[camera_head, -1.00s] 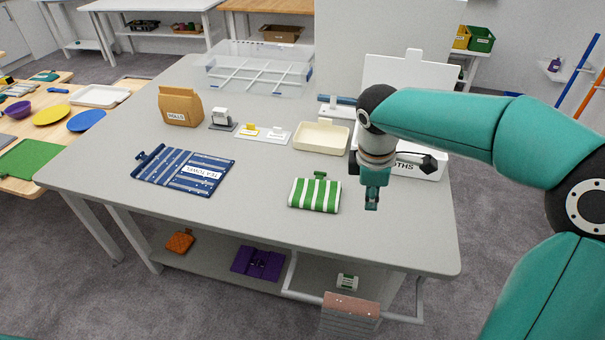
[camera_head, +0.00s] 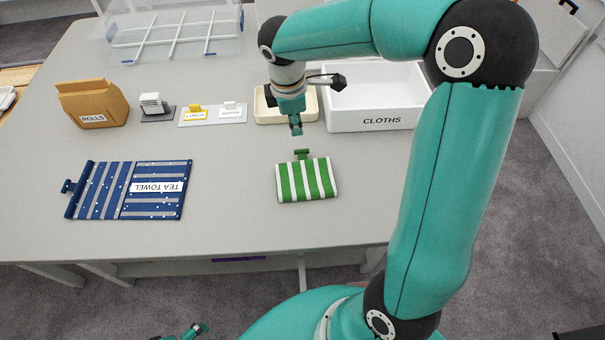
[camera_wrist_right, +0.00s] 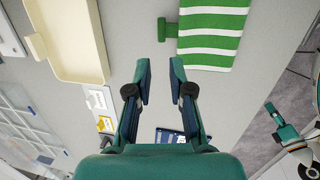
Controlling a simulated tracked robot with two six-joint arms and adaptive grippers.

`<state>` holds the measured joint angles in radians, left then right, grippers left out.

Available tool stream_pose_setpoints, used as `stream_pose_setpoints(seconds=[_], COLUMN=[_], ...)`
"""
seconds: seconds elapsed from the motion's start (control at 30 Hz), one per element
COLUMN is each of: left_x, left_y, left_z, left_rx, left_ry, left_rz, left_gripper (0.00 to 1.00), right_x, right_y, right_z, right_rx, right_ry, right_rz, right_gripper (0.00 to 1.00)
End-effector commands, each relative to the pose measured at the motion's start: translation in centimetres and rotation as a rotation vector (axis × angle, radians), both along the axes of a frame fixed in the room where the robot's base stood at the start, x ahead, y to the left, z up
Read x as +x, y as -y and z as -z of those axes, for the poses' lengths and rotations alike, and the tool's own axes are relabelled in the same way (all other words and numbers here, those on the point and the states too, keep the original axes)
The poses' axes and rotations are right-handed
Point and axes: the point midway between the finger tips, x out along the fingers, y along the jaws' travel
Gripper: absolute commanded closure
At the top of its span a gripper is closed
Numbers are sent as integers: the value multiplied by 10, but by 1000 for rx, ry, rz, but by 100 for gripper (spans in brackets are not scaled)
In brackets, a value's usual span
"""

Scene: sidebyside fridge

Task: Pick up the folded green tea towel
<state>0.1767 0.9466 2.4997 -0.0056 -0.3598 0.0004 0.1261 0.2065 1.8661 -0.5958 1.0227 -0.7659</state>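The folded green tea towel (camera_head: 307,180), green with white stripes and a green tab (camera_head: 301,154) on its far edge, lies flat on the grey table. In the right wrist view the towel (camera_wrist_right: 212,38) is beyond the fingertips, to the right, with its tab nearest their line. My right gripper (camera_head: 296,130) points down, just behind the tab and apart from the towel. In the wrist view it (camera_wrist_right: 160,70) is open, with nothing between its fingers. My left gripper (camera_head: 197,330) shows only partly at the bottom edge; its opening is unclear.
Behind the right gripper stand a cream tray (camera_head: 272,113) and a white box (camera_head: 375,118) labelled CLOTHS. A blue striped tea towel (camera_head: 130,190) lies to the left, a brown ROLLS bag (camera_head: 92,104) behind it. The table between the two towels is clear.

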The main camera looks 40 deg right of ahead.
Motion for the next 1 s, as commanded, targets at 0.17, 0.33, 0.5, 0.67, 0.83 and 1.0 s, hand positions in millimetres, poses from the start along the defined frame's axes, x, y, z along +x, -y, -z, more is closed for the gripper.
stream_pose_setpoints(seconds=[0.17,0.33,0.5,0.67,0.83,1.0], left_x=[0,0,0,0,1,1], left_y=[0,0,0,0,0,0], left_z=[-2,-3,-4,-10,-13,-13], left_rx=[0,0,0,0,0,0], left_ry=[1,1,1,1,1,1], left_rz=[0,0,0,0,0,0], left_gripper=[6,6,6,6,6,6], right_x=[1,3,4,3,4,5], right_y=[6,10,11,13,17,18], right_z=[39,62,70,87,111,120], right_rx=[2,2,1,2,1,1], right_ry=[-7,-4,-2,-6,-5,-2], right_rz=[0,1,-1,-2,-2,-1], right_gripper=[79,79,79,79,79,79])
